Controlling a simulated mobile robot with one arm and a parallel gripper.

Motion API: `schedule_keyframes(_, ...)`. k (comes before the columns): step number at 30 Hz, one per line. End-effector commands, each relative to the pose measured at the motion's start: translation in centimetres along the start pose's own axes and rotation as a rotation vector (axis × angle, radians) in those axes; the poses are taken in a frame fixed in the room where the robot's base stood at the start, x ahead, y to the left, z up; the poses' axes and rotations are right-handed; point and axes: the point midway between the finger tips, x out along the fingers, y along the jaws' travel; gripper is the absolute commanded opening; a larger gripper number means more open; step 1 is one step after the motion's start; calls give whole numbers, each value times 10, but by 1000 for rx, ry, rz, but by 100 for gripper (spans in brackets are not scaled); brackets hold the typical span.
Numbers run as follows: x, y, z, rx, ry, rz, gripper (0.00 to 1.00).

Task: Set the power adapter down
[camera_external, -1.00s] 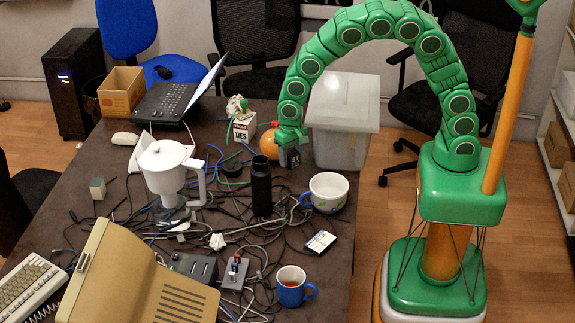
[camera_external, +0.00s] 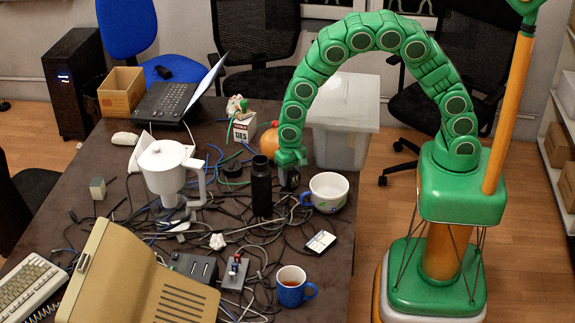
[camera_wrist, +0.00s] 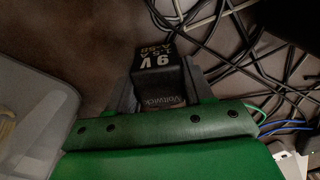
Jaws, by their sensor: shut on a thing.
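The power adapter (camera_wrist: 160,78) is a small black block with "9 V" lettering, seen in the wrist view between the two grey fingers. My gripper (camera_wrist: 155,90) is shut on it. In the external view my gripper (camera_external: 290,165) points down low over the table (camera_external: 335,265), near its right edge. The adapter shows there as a small dark block (camera_external: 290,179) at the fingertips. I cannot tell whether it touches the table top.
A white mug (camera_external: 327,192) stands just right of the gripper, and a black bottle (camera_external: 261,188) stands to its left. Cables (camera_external: 235,215) tangle over the table in front. A translucent bin (camera_external: 342,120) is behind, and an orange ball (camera_external: 270,147) is close by.

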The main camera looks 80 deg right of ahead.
Motion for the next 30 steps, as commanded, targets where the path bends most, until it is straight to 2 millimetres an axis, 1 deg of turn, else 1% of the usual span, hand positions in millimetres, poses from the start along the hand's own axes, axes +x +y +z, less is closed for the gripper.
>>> schedule_keyframes(1,6,1,1,0,-2,2,15)
schedule_keyframes(4,12,1,1,0,-2,2,15)
schedule_keyframes(15,15,0,0,0,-1,1,15)
schedule_keyframes(16,15,0,0,0,-1,1,53)
schedule_keyframes(18,15,0,0,0,-1,1,63)
schedule_keyframes(21,15,0,0,0,-1,1,77)
schedule_keyframes(30,14,0,0,0,-1,1,77)
